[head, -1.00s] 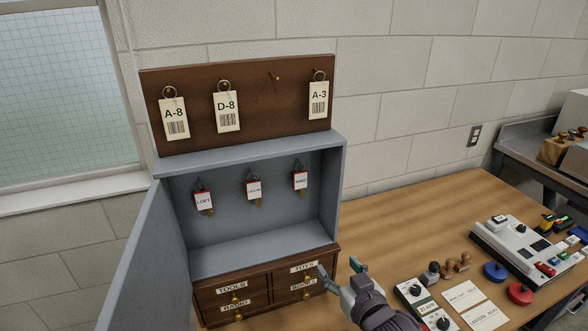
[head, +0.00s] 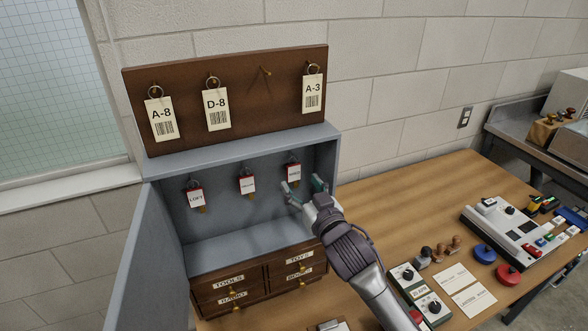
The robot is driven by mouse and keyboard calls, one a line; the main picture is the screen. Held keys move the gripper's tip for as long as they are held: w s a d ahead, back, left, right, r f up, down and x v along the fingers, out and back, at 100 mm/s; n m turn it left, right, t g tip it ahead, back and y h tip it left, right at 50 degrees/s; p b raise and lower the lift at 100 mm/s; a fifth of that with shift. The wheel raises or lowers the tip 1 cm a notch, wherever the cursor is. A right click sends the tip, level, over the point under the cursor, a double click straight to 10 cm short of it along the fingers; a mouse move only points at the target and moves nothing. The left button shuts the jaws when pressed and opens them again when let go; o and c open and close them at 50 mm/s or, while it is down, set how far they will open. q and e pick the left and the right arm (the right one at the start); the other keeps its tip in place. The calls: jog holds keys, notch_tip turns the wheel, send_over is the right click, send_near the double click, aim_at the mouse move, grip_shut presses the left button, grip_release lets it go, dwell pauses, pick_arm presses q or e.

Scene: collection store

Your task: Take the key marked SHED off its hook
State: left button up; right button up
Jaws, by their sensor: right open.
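Three red-and-white tagged keys hang on hooks inside the open grey cabinet (head: 236,230). The right-hand tag (head: 293,171) is partly readable and looked like SHED a moment ago; its lower end is near my gripper. The left tag (head: 196,198) reads LOFT; the middle tag (head: 247,184) is too blurred to read. My right gripper (head: 304,184) is open and empty, its fingers pointing up at the cabinet's right side. One fingertip is just below the right-hand tag, the other to its right. I cannot tell whether it touches. My left gripper is out of view.
A brown board with tags A-8, D-8 and A-3 (head: 312,94) and one empty hook stands on the cabinet. The cabinet door (head: 152,265) is open at left. Labelled drawers (head: 228,282) sit below. Stamps and a grey device (head: 512,235) occupy the table's right.

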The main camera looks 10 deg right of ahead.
aim_at(294, 175)
jog(key=w, duration=0.2)
jog(key=w+p, duration=0.1)
jog(key=shift+w+a+r, duration=0.15)
jog(key=shift+w+a, duration=0.2)
jog(key=shift+w, duration=0.2)
jog(key=shift+s, duration=0.1)
jog(key=shift+c, duration=0.9)
jog(key=c, duration=0.9)
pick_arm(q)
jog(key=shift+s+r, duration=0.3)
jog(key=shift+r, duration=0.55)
pick_arm(e)
jog(key=shift+o, duration=0.2)
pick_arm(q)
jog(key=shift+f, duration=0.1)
